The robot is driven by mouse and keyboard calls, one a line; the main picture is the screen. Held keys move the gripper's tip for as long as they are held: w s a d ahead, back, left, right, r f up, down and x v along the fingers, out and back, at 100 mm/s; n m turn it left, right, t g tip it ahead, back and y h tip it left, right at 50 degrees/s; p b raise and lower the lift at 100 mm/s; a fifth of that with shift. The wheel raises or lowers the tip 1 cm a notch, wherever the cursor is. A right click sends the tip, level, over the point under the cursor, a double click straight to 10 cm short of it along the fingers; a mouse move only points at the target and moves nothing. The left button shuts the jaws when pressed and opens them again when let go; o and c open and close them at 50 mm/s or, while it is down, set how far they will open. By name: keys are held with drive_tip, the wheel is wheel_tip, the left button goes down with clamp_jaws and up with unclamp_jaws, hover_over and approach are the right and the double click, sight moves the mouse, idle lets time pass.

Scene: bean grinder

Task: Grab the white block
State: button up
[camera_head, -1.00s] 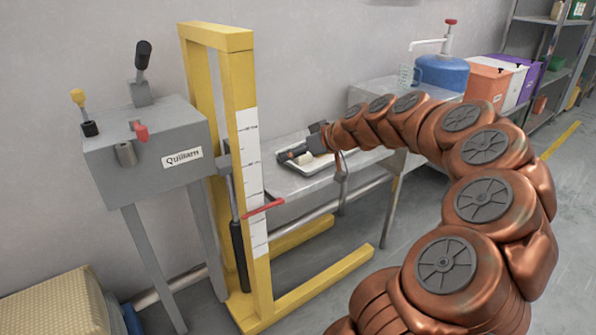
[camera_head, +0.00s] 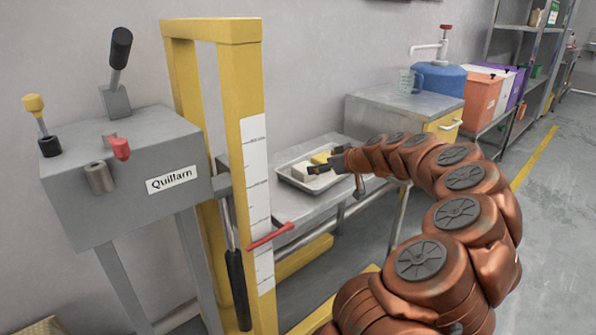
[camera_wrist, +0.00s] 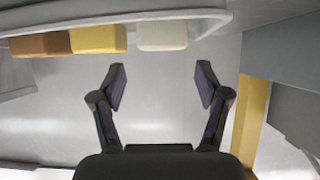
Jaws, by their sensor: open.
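The white block (camera_wrist: 162,36) lies in a tray at the top of the wrist view, to the right of a yellow block (camera_wrist: 98,38). In the head view my gripper (camera_head: 328,163) is over the right part of the tray. Its height above the tray is hard to tell.
A brown block (camera_wrist: 41,44) lies left of the yellow one. A metal cabinet (camera_head: 405,115) stands behind the table.

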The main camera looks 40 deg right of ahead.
sight(305, 172)
drive_tip(key=x, duration=0.3)
drive_tip(key=shift+a+b, duration=0.2)
drive_tip(key=shift+b, duration=0.1)
drive_tip(key=b+x, duration=0.1)
drive_tip(key=x, duration=0.2)
drive_tip(key=shift+f, duration=0.2)
drive_tip(key=shift+w+f, duration=0.2)
drive_tip(key=shift+w, duration=0.5)
drive_tip(key=c, duration=0.9)
